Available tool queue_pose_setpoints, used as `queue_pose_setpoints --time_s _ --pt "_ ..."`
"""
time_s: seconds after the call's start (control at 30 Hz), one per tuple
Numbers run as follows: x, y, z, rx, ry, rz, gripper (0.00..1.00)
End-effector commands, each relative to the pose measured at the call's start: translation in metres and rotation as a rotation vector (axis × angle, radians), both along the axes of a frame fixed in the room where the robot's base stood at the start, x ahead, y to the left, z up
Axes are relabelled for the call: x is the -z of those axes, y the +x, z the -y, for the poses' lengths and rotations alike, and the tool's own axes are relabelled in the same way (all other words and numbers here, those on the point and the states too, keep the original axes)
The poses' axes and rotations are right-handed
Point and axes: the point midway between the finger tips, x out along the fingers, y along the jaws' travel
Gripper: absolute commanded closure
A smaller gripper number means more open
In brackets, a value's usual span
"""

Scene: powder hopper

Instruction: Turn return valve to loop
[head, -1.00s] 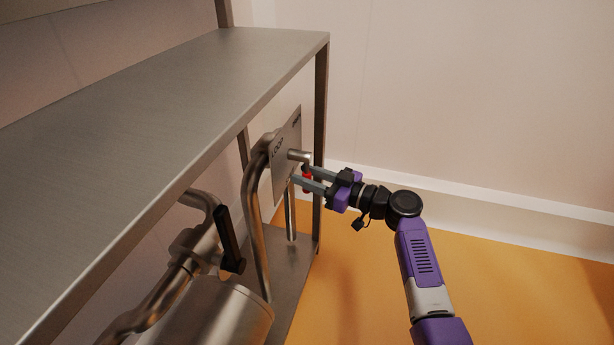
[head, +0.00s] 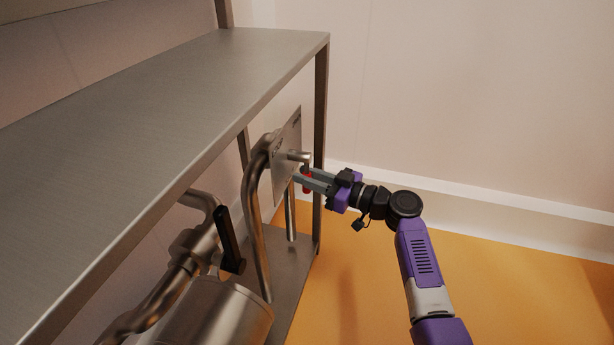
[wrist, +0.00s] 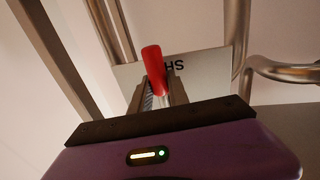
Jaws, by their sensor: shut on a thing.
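The return valve's red handle (wrist: 155,68) stands between my gripper's fingers in the wrist view. In the head view a part of the red handle (head: 306,185) shows beside the fingers, below a short metal stub on the valve plate (head: 287,150). My gripper (head: 303,176) reaches in from the right and is shut on the red handle; the fingers hide part of it. The plate (wrist: 205,75) also shows behind the handle in the wrist view, with dark lettering that is partly covered.
A steel shelf top (head: 150,130) overhangs the pipes on the left. A curved pipe (head: 254,215) runs close left of the plate. A black lever (head: 229,240) stands on another pipe nearer me. The yellow floor on the right is clear.

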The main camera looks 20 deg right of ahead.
Motion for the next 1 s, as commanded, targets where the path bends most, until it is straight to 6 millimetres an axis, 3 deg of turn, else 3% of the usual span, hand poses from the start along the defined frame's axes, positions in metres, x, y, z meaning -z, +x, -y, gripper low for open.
queue_pose_setpoints --time_s 0.67,1.0 --pt "0.0002 -0.0006 0.0005 0.001 0.002 -0.005 1.0" --pt "-0.0029 -0.0071 -0.0043 0.001 0.077 -0.109 1.0"
